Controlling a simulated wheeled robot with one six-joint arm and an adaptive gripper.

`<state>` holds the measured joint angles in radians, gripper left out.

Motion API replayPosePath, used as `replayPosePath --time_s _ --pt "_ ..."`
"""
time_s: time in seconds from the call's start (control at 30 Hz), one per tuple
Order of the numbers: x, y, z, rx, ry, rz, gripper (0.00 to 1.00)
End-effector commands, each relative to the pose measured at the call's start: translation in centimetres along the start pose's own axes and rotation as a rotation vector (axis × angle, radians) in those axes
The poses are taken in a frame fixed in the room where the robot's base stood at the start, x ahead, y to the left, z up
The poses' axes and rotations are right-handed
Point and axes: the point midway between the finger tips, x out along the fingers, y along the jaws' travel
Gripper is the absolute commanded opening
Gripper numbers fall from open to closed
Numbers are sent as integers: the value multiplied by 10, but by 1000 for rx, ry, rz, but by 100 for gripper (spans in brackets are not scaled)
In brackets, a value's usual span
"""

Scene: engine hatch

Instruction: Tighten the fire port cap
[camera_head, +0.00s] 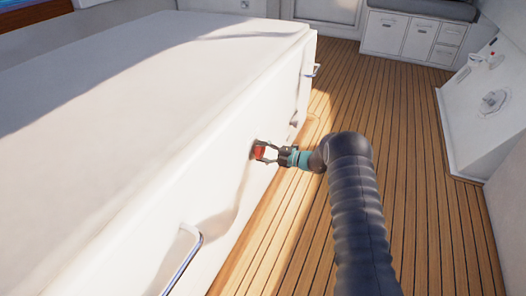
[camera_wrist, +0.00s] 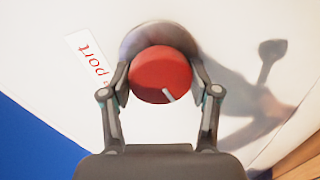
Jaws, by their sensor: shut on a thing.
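The fire port cap (camera_wrist: 160,75) is a round red knob with a white mark at its lower right edge in the wrist view. It sits at a grey round fitting (camera_wrist: 150,36) on the white panel. It also shows as a small red spot on the side of the white box in the head view (camera_head: 259,151). My gripper (camera_wrist: 163,92) has a finger on the left and right sides of the cap and is shut on it. In the head view my gripper (camera_head: 265,152) reaches the panel from the right. A label reading "port" (camera_wrist: 90,58) is partly hidden by the left finger.
The white box (camera_head: 120,110) fills the left side, with a metal handle (camera_head: 186,262) low in front and another handle (camera_head: 313,70) farther back. The wooden floor (camera_head: 420,210) is clear to the right. A white console (camera_head: 488,100) stands at the far right.

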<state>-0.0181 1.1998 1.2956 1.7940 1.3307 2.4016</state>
Motion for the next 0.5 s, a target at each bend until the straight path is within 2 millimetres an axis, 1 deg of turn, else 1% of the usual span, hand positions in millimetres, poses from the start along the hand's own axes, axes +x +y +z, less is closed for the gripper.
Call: replayPosePath --time_s 0.03,0.2,0.5 --pt "2 -1 -2 36 9 -1 26" --pt "2 -2 -3 149 17 1 26" --pt "2 -2 -3 263 25 5 26"
